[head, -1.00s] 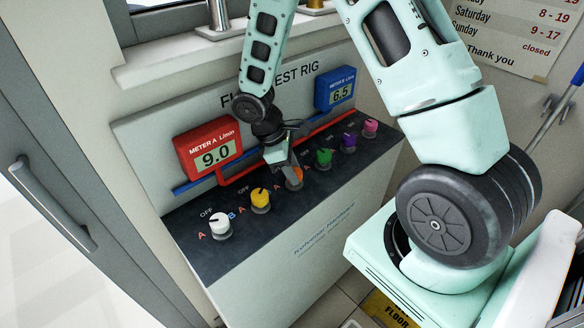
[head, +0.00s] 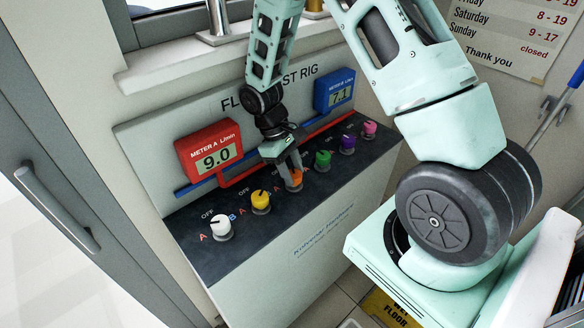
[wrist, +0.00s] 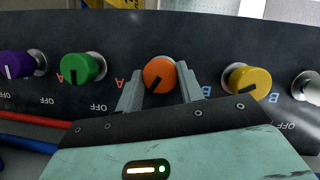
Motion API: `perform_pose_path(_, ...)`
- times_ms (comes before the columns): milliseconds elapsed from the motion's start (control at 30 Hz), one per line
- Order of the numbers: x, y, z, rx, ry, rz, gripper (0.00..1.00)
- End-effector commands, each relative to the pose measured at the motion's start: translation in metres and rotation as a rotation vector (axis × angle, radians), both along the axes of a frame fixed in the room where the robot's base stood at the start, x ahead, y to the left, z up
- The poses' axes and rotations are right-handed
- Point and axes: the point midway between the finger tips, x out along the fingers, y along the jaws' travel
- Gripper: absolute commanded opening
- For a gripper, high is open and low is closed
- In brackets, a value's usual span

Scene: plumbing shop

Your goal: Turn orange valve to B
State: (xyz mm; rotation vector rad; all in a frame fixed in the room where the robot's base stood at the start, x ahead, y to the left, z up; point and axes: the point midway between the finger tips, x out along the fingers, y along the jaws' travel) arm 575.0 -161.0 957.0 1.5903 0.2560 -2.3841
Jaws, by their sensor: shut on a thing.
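The orange valve knob (head: 296,181) is third from the left on the dark sloping panel of the flow test rig. My gripper (head: 289,170) reaches down over it, shut around its sides. In the wrist view, the orange knob (wrist: 160,75) sits between the two fingers of my gripper (wrist: 159,88). Its dark pointer line slants toward the lower left there. The fingers hide the panel beside the knob, so which letter the pointer faces is unclear. Red meter A (head: 209,148) reads 9.0 and blue meter B (head: 335,92) reads 7.1.
The yellow knob (head: 260,202) and white knob (head: 221,228) are to the left of the orange one. The green knob (head: 323,161), purple knob (head: 347,144) and pink knob (head: 369,130) are to its right. Red and blue pipes run behind the knob row.

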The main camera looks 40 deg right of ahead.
Motion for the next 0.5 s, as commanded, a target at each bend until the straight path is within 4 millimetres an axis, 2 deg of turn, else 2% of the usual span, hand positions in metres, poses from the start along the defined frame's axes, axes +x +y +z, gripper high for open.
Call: perform_pose_path(500, 0.0018, -0.003, 0.0013, 0.0, -0.004, -0.422, 0.15)
